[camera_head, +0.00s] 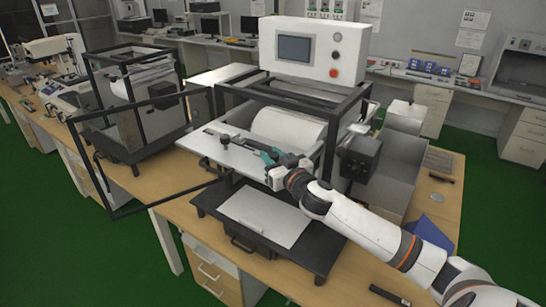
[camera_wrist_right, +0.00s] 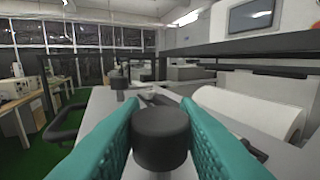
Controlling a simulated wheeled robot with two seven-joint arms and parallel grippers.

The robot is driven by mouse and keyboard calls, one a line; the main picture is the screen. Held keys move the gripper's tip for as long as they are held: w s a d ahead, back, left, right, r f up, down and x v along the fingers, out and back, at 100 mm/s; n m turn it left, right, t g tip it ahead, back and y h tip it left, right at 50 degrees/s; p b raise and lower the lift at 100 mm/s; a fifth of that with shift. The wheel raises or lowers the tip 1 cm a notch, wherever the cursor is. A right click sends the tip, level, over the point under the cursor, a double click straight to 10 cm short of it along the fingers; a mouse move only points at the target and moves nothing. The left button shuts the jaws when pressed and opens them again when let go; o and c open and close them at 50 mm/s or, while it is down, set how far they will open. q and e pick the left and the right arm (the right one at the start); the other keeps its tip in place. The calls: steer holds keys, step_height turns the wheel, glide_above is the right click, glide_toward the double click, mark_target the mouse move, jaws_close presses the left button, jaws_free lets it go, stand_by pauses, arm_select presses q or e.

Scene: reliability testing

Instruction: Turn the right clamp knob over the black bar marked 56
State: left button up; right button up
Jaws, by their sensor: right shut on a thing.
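The right clamp knob is a short black cylinder (camera_wrist_right: 161,138) that stands between the teal fingers of my right gripper (camera_wrist_right: 159,108) in the right wrist view. The fingers press on its two sides. In the head view my right gripper (camera_head: 269,157) is at the right part of the white plate (camera_head: 232,156), and its fingers mostly hide this knob. The other black knob (camera_head: 224,138) stands free to the left; it also shows in the right wrist view (camera_wrist_right: 117,82). A dark bar (camera_head: 245,141) runs along the plate between them. Its marking is not readable. My left gripper is out of view.
The machine has a black frame (camera_head: 290,98), a white roll (camera_head: 288,128) behind the plate and a control box with a screen (camera_head: 294,48) above. A black tray with a light sheet (camera_head: 266,215) lies below. An open framed door (camera_head: 103,187) stands at left.

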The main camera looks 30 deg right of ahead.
steer(key=shift+a+f+m+g+h+b, duration=0.1)
steer(key=shift+m+g+h+b, duration=0.05)
steer(key=shift+m+h+b, duration=0.6)
steer(key=shift+f+m+g+h+b, duration=0.15)
steer(key=shift+m+h+b, duration=0.25)
steer(key=shift+h, duration=0.55)
steer(key=m+g+h+b, duration=1.1)
steer(key=g+h+b, duration=0.1)
steer(key=b, duration=0.5)
steer(key=shift+m+h, duration=0.35)
steer(key=shift+h, duration=0.05)
steer(key=m+g+b, duration=0.2)
steer(key=g, duration=0.1)
steer(key=shift+r+g+h, duration=0.1)
steer(key=shift+g+h, duration=0.2)
steer(key=shift+g, duration=0.1)
steer(key=shift+r+m+g+b, duration=0.15)
steer(key=shift+m+g+b, duration=0.45)
steer(key=shift+m+g, duration=0.5)
steer(key=shift+g, duration=0.3)
steer(key=o, duration=1)
